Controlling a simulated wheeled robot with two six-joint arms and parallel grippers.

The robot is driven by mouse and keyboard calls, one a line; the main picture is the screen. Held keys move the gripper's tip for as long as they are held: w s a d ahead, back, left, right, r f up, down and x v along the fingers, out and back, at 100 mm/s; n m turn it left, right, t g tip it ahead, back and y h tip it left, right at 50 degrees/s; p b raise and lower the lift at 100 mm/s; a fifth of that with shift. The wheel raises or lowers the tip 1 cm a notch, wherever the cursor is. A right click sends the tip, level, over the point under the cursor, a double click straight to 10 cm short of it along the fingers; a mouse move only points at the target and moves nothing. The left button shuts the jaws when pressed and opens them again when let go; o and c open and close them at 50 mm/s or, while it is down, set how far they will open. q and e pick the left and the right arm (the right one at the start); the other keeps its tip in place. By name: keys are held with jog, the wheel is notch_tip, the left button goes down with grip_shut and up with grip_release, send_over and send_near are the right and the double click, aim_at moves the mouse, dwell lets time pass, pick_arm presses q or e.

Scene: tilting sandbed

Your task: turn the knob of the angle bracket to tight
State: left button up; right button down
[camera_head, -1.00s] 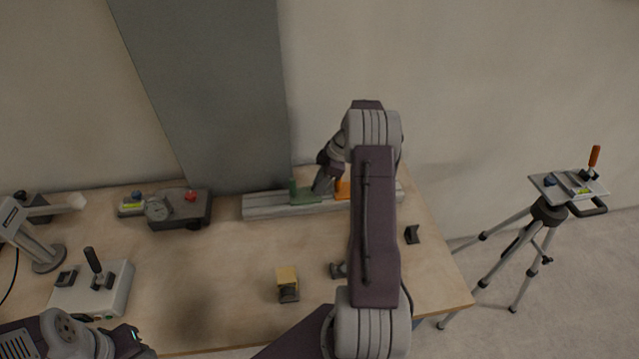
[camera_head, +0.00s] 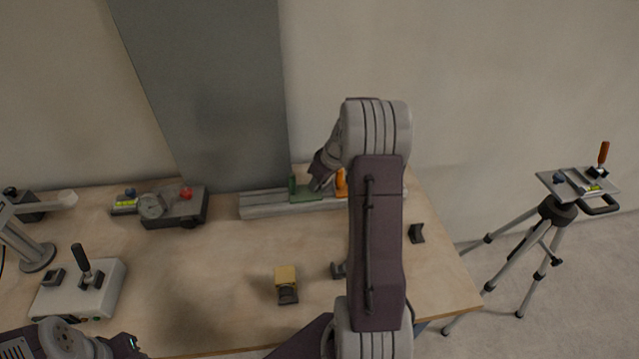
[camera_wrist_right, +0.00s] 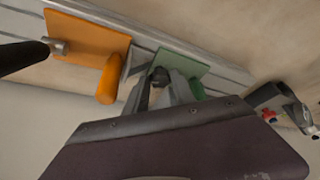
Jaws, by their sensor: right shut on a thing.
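A grey rail (camera_head: 262,209) lies along the back of the table, with a green plate (camera_head: 304,195) and an orange piece (camera_head: 341,184) on it. My right gripper (camera_head: 317,185) reaches down between them. In the right wrist view, my right gripper (camera_wrist_right: 160,84) is shut on a small dark knob (camera_wrist_right: 159,76), mostly hidden between the fingers. A pale metal angle bracket (camera_wrist_right: 134,72) shows beside the fingers, between the orange plate (camera_wrist_right: 88,38) and green plate (camera_wrist_right: 183,63). The knob's setting cannot be read. My left gripper (camera_head: 130,344) is low at the left, its fingers unclear.
A dark device with a dial (camera_head: 180,207) stands left of the rail. A joystick box (camera_head: 80,290), a yellow-topped block (camera_head: 286,284) and a small dark bracket (camera_head: 416,233) lie on the table. A tripod (camera_head: 558,212) stands to the right. The middle table is partly clear.

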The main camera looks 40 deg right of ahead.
jog(key=shift+a+r+m+h+p, duration=0.1)
jog(key=shift+m+h+p, duration=0.2)
jog(key=shift+m, duration=0.3)
jog(key=shift+a+r+m+h+p, duration=0.1)
jog(key=shift+m+h+p, duration=0.1)
jog(key=shift+m+p, duration=0.3)
jog(key=shift+w+f+m+h+p, duration=0.1)
jog(key=shift+m+h+p, duration=0.3)
jog(key=shift+m+p, duration=0.8)
jog(key=c, duration=1.2)
grip_release()
jog(key=shift+o, duration=0.7)
jog(key=shift+a, duration=0.1)
jog(key=shift+f, duration=0.1)
